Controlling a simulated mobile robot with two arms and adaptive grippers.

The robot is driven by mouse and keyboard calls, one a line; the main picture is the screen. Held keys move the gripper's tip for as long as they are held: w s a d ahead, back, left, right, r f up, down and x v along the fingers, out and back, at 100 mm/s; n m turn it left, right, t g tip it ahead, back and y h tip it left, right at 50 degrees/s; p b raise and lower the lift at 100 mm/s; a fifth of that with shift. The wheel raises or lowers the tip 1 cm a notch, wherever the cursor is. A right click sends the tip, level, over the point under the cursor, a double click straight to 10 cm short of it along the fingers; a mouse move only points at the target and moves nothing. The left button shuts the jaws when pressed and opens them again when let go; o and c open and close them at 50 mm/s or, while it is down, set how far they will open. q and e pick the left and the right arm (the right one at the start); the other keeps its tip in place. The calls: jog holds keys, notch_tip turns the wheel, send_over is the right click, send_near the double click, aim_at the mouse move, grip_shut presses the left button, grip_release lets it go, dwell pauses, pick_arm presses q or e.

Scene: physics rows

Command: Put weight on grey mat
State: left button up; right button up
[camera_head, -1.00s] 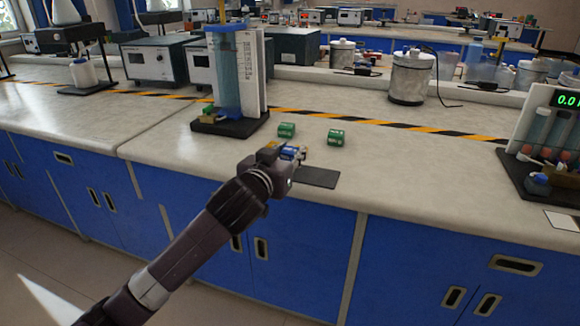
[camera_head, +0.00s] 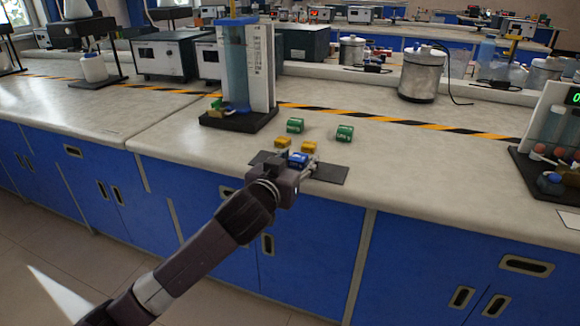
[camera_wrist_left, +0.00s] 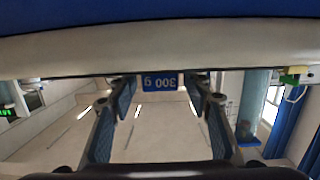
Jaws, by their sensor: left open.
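The grey mat (camera_head: 331,173) lies near the counter's front edge; my left arm covers part of it. A blue weight (camera_head: 298,157) appears over the mat in the head view; whether it rests on it is unclear. In the left wrist view the blue weight (camera_wrist_left: 160,82) shows an upside-down "300 g" label. My left gripper (camera_head: 292,171) is open at the weight's near side. In the wrist view its fingers (camera_wrist_left: 162,92) stand apart, one to each side of the weight. Two yellow weights (camera_head: 283,142) (camera_head: 309,147) stand just behind. My right gripper is not in view.
Two green weights (camera_head: 295,125) (camera_head: 344,133) stand farther back. A blue column apparatus (camera_head: 235,70) on a black base stands behind left. A metal canister (camera_head: 422,75) stands back right. A striped tape (camera_head: 400,122) crosses the counter.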

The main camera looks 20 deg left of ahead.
pick_arm(q)
jog(key=s+r+p, duration=0.2)
jog(key=s, duration=0.9)
jog(key=s+a+f+g, duration=0.1)
jog(key=s+f+g, duration=0.3)
jog(key=f, duration=0.5)
jog(key=s+f+g, duration=0.2)
jog(key=s+f, duration=0.3)
jog(key=f, duration=0.5)
jog(key=s+f+g, duration=0.3)
jog(key=s+f, duration=0.4)
jog(key=s, duration=0.3)
jog(key=s+f+m+g, duration=0.1)
jog(key=s+f+g, duration=0.2)
jog(key=s+f, duration=0.4)
jog(key=s, duration=0.3)
jog(key=shift+s+d+f+m+g+b, duration=0.2)
jog(key=shift+f+m+g+b, duration=0.1)
jog(key=shift+f, duration=0.05)
jog(key=shift+f, duration=0.1)
